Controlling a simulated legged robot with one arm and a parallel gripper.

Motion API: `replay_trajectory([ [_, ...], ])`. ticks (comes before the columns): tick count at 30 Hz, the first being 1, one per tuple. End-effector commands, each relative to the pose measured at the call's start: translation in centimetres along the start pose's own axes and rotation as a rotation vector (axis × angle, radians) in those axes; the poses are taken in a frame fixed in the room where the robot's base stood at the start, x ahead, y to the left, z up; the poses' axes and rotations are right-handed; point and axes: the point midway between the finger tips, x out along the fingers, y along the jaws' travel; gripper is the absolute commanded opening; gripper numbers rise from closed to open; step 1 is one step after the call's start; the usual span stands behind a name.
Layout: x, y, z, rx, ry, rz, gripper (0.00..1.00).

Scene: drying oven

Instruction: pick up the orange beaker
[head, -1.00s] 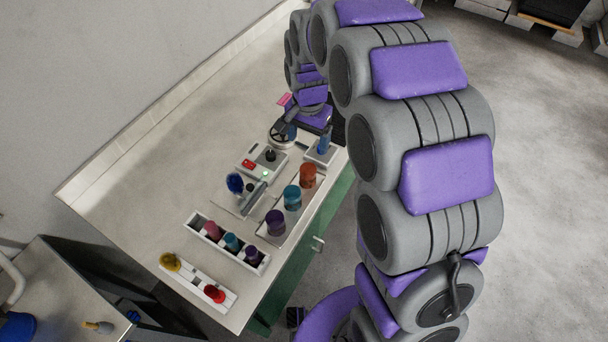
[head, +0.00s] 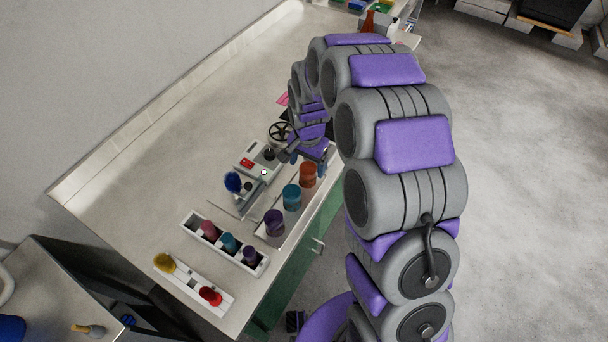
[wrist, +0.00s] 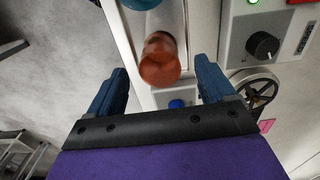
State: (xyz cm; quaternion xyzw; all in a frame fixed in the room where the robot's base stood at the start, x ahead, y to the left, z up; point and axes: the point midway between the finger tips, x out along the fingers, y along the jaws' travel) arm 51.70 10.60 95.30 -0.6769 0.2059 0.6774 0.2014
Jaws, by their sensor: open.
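The orange beaker (head: 307,174) stands upright at the far end of a row of beakers on the bench, in a pale tray. In the wrist view the orange beaker (wrist: 160,60) appears between and just beyond my two blue fingers. My gripper (wrist: 160,88) is open and empty, with a finger to each side of the beaker and no visible contact. In the head view my gripper (head: 296,156) is beside the orange beaker, partly hidden by my arm.
A teal beaker (head: 292,197) and a purple beaker (head: 274,222) stand in the same row. A control box with a black knob (wrist: 263,45) and a handwheel (wrist: 260,92) are close to the gripper. A white rack (head: 225,243) holds several small containers.

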Motion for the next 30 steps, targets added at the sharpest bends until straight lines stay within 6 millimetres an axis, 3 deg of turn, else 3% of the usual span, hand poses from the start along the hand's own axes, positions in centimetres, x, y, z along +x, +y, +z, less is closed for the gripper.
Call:
replay_trajectory([
  [5, 1.4, -0.2, 0.0, 0.002, -0.001, 0.000, 0.83],
  [12, 4.9, -1.1, 0.3, 0.000, 0.004, 0.006, 0.83],
  [20, 5.2, -0.9, 0.1, 0.001, 0.004, 0.002, 0.83],
  [30, 5.2, -0.8, 0.1, 0.001, 0.002, 0.001, 0.52],
])
